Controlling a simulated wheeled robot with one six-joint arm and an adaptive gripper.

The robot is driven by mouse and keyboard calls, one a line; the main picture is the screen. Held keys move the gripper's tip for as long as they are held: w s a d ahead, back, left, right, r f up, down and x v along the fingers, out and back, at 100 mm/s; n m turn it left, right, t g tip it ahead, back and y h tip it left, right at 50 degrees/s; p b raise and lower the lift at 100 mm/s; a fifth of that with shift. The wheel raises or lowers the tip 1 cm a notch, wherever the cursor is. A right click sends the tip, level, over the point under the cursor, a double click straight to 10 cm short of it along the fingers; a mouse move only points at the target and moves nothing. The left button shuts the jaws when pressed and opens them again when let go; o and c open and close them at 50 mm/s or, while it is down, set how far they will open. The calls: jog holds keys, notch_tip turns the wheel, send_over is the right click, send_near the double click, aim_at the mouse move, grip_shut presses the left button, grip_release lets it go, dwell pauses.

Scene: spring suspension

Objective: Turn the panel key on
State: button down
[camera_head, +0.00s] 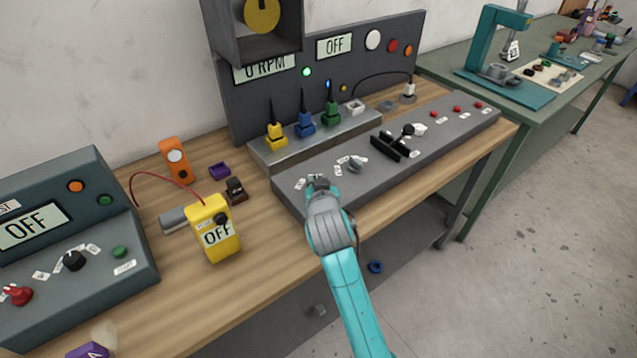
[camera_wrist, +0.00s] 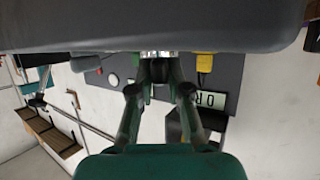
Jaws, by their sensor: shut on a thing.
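The grey sloped control panel (camera_head: 430,128) lies along the front of the wooden bench. My gripper (camera_head: 320,186) is at the panel's left end, low against its surface beside small white labels. In the wrist view my gripper (camera_wrist: 160,68) has its fingers closed in on a small silvery piece (camera_wrist: 158,54) at the panel's face. This piece looks like the panel key, but the fingers hide most of it, and its turn position cannot be read. The upright board's displays show "0 RPM" (camera_head: 264,68) and "OFF" (camera_head: 334,46).
A grey knob (camera_head: 357,165), a black lever (camera_head: 396,143) and red buttons (camera_head: 457,109) sit right of my gripper on the panel. A yellow meter (camera_head: 214,230) stands to the left. Yellow, blue and green plugs stand behind.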

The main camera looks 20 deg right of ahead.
jog(key=shift+f, duration=0.1)
jog(key=c, duration=1.1)
grip_release()
jog(key=v, duration=1.2)
jog(key=shift+a, duration=0.1)
